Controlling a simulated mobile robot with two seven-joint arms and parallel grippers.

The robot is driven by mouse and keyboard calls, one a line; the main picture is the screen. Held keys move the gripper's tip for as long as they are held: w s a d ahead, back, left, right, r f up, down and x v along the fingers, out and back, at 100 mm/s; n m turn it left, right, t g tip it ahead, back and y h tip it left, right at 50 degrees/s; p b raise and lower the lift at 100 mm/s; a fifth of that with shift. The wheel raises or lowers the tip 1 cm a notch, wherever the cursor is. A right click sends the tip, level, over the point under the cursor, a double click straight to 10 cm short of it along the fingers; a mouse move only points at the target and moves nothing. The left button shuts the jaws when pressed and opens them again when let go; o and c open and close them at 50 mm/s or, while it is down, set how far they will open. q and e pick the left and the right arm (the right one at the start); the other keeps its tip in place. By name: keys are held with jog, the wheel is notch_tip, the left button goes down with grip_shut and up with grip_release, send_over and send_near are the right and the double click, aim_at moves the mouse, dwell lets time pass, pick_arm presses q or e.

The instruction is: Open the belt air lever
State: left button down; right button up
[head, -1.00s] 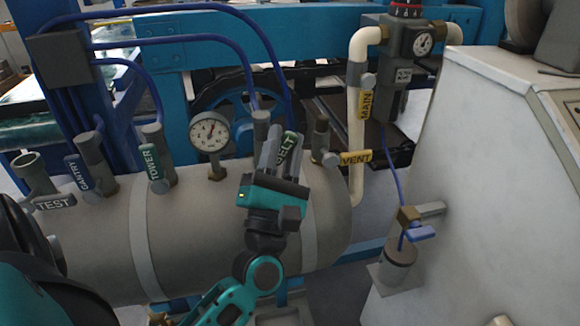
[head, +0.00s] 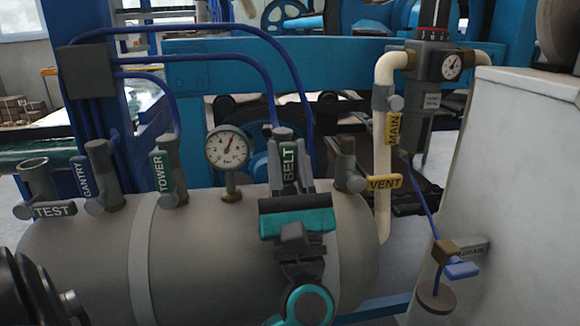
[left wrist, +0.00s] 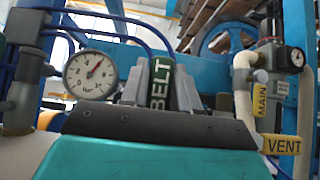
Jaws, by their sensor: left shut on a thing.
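The belt air lever (head: 289,162) carries a dark green BELT label and stands upright against its valve stub on top of the grey tank. My left gripper (head: 290,180) is shut on the lever from the front, one finger on each side of the label. In the left wrist view the BELT lever (left wrist: 161,84) shows between the two grey fingers (left wrist: 160,98), with its lower end hidden behind the gripper body. My right gripper is not in view.
The grey tank (head: 185,260) also bears the TEST (head: 54,210), GANTRY (head: 85,180), TOWER (head: 161,172) and VENT (head: 384,183) levers. A pressure gauge (head: 228,148) stands left of BELT. The yellow MAIN lever (head: 394,130) and a white cabinet (head: 510,190) are at the right.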

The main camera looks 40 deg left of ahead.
pick_arm(q)
jog(key=shift+r, duration=0.1)
jog(key=c, duration=0.9)
grip_release()
jog(key=shift+c, duration=0.2)
